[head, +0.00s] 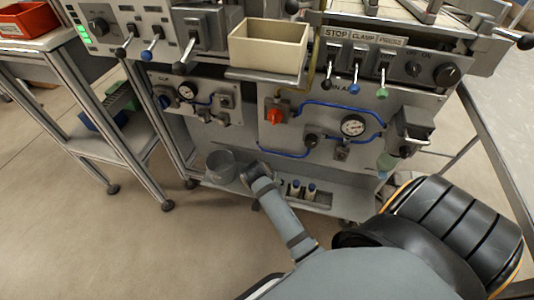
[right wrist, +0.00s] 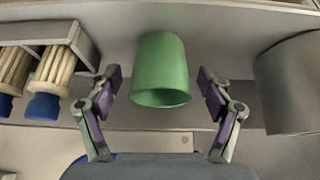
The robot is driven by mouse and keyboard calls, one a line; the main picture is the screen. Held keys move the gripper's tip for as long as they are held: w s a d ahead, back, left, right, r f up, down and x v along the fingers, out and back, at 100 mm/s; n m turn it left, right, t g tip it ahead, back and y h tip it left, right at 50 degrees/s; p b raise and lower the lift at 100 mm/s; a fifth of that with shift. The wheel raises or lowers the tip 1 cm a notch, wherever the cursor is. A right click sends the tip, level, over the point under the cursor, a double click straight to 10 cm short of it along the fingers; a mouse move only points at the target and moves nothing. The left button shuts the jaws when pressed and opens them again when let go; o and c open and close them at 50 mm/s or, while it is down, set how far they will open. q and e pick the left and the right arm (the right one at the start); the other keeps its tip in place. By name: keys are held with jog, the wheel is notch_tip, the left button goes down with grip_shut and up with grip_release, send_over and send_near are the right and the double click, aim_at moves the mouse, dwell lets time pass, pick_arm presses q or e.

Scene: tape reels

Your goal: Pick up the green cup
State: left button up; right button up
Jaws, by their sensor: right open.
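The green cup (right wrist: 160,65) stands on the grey shelf in the right wrist view, its open rim facing my camera. My right gripper (right wrist: 159,80) is open, with one finger on each side of the cup and a visible gap on both sides. In the head view my right gripper (head: 254,173) reaches down to the low shelf, between a grey bucket and blue-ended brushes; the cup is hidden there. My left gripper is in neither view.
The grey bucket (head: 221,166) is close beside the gripper; it also shows in the right wrist view (right wrist: 292,85). Brushes with blue ends (head: 302,189) stand on the other side, in a grey holder (right wrist: 85,48). The machine panel (head: 350,125) with hoses rises above the shelf.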

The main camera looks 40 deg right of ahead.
jog(key=c, duration=1.2)
jog(key=shift+r, duration=0.1)
